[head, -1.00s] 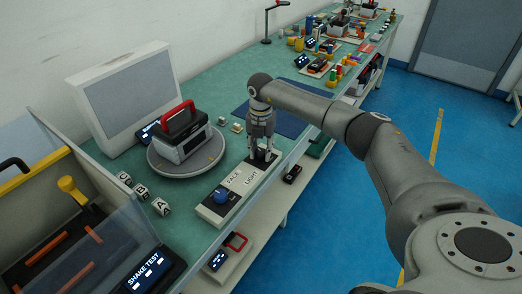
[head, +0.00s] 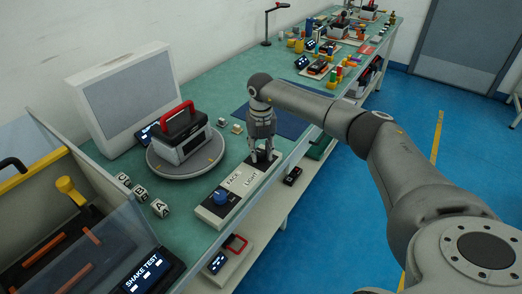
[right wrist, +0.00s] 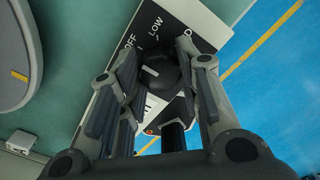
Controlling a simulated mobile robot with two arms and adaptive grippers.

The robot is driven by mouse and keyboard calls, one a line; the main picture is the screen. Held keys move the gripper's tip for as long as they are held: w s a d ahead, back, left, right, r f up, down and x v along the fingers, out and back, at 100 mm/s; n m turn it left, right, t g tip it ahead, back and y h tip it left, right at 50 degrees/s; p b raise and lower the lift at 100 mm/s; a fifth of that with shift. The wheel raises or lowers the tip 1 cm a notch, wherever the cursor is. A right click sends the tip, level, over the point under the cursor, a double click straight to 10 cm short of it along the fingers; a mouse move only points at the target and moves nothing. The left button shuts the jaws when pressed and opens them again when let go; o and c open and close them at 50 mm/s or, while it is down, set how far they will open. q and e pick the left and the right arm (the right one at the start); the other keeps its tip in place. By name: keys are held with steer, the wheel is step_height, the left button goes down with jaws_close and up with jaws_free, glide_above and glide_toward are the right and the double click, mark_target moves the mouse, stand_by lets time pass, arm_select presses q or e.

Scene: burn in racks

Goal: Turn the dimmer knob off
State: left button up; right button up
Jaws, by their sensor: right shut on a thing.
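The dimmer knob (right wrist: 158,72) is a round black knob with a pale pointer mark, on a panel (right wrist: 190,12) printed OFF and LOW, seen in the right wrist view. In the head view the knob is hidden by my right gripper (head: 262,158), which points down over the black end of the FACE/LIGHT control panel (head: 233,187). My right gripper (right wrist: 155,80) is shut on the knob, with fingers on both sides of it. The pointer mark lies toward the OFF side, but its exact setting is hard to tell. My left gripper is out of view.
A blue knob (head: 220,196) stands at the panel's near end. A round turntable (head: 186,164) carries a red-handled case (head: 182,135) to the left. Lettered cubes (head: 140,192) lie near it. The bench's right edge is close to the panel.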

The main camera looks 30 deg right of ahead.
mark_target(261, 152)
steer(key=o, duration=1.1)
steer(key=shift+c, duration=0.2)
steer(key=shift+r, duration=0.1)
step_height(261, 152, up, 12)
